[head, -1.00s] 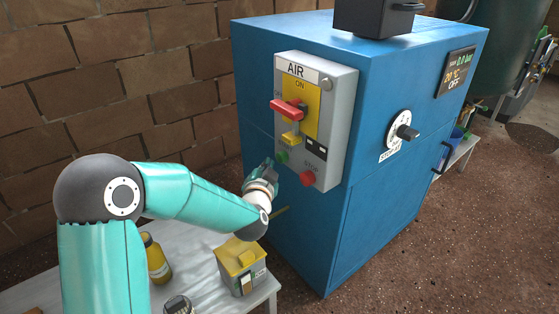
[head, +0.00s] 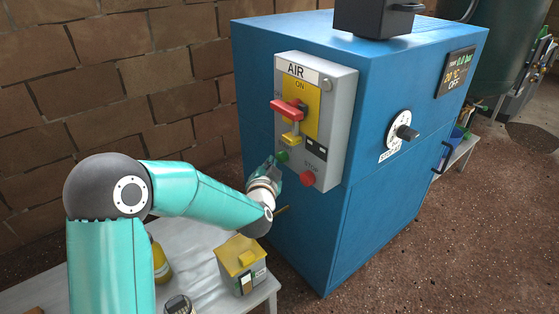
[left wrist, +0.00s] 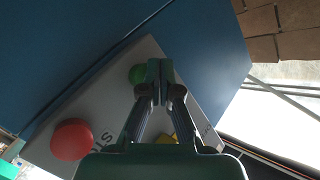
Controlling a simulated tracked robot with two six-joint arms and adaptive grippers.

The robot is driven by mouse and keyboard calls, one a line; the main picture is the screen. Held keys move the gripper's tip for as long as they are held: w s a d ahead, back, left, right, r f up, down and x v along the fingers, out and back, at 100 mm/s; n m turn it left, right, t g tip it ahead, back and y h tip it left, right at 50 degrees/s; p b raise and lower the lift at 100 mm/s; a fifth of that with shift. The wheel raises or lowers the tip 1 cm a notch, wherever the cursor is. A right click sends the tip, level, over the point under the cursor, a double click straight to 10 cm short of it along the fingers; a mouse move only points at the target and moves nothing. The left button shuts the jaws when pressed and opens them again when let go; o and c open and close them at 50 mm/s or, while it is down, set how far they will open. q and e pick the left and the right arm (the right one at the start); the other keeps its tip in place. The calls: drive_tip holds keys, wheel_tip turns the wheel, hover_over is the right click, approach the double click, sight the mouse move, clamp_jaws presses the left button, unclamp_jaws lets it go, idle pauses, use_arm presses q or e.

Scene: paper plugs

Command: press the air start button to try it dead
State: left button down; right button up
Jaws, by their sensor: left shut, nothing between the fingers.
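The grey AIR box (head: 337,120) is on the blue cabinet. Its green start button (head: 283,156) is low on the left, and the red STOP button (head: 307,178) is to its right. A red handle (head: 287,109) and a yellow piece (head: 291,139) sit above on the yellow plate. My left gripper (head: 272,166) is shut and empty, with its tips at the green button. In the left wrist view the fingertips (left wrist: 156,70) partly cover the green button (left wrist: 136,75); I cannot tell whether they touch it. The red button (left wrist: 72,139) is clear of them. My right gripper is out of view.
The cabinet's display (head: 457,72) reads 0.0 bar and OFF. A dial (head: 399,131) is on the cabinet's right face. A white table (head: 205,262) below my arm holds a grey and yellow box (head: 243,266) and a yellow bottle (head: 161,262).

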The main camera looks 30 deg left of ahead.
use_arm(q)
drive_tip(key=shift+w+d, duration=0.2)
drive_tip(key=shift+w, duration=0.25)
idle(0.4)
drive_tip(key=shift+s, duration=0.1)
drive_tip(key=shift+s+a, duration=0.35)
drive_tip(key=shift+s, duration=0.45)
drive_tip(key=shift+s+a, duration=0.1)
drive_tip(key=s, duration=0.1)
drive_tip(key=s+a+b, duration=0.1)
drive_tip(key=s, duration=0.1)
drive_tip(key=s+b, duration=0.1)
drive_tip(key=shift+s+a, duration=0.2)
drive_tip(key=shift+a, duration=0.2)
idle(0.7)
